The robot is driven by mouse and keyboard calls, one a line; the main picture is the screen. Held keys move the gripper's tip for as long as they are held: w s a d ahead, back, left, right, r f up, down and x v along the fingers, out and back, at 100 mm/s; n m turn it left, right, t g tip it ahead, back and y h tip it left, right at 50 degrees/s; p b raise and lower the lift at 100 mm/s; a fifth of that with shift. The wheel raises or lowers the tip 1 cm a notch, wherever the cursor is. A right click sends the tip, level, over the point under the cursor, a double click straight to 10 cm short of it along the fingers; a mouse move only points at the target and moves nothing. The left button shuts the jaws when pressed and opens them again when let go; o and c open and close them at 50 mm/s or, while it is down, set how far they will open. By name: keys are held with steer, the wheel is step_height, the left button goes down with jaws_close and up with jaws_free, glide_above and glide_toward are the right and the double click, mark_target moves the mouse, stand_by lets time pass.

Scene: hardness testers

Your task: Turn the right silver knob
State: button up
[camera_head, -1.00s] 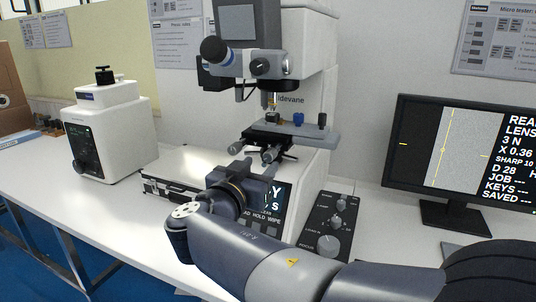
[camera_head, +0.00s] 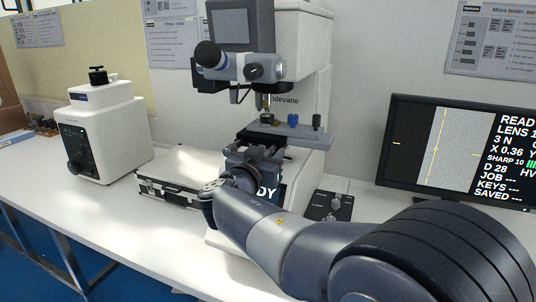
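The hardness tester stands in the middle, with its grey stage (camera_head: 285,133) under the lens turret. The silver knobs under the front of the stage are mostly hidden behind my gripper, and I cannot make out the right one clearly. My gripper (camera_head: 254,153) is right in front of and just below the stage, close to these knobs. My wrist hides its fingertips, so I cannot tell whether it is open, shut or touching a knob. A control box (camera_head: 318,212) with silver knobs sits right of the tester's base, partly covered by my arm.
A black-edged case (camera_head: 176,174) lies on the white bench (camera_head: 115,203) to the left. A smaller white tester (camera_head: 104,140) stands farther left. A monitor (camera_head: 462,150) stands at the right. The tester's screen is partly behind my arm. The bench's front left is clear.

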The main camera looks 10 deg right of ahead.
jaws_close()
steer(key=shift+f+n+b, duration=0.1)
steer(key=shift+n+b, duration=0.4)
steer(key=shift+b, duration=0.2)
steer(key=shift+s+r+n+b, duration=0.1)
steer(key=shift+n+b, duration=0.95)
steer(key=shift+n, duration=3.7)
steer(key=shift+r+n+b, duration=0.1)
steer(key=shift+n+b, duration=0.9)
steer(key=shift+n, duration=3.75)
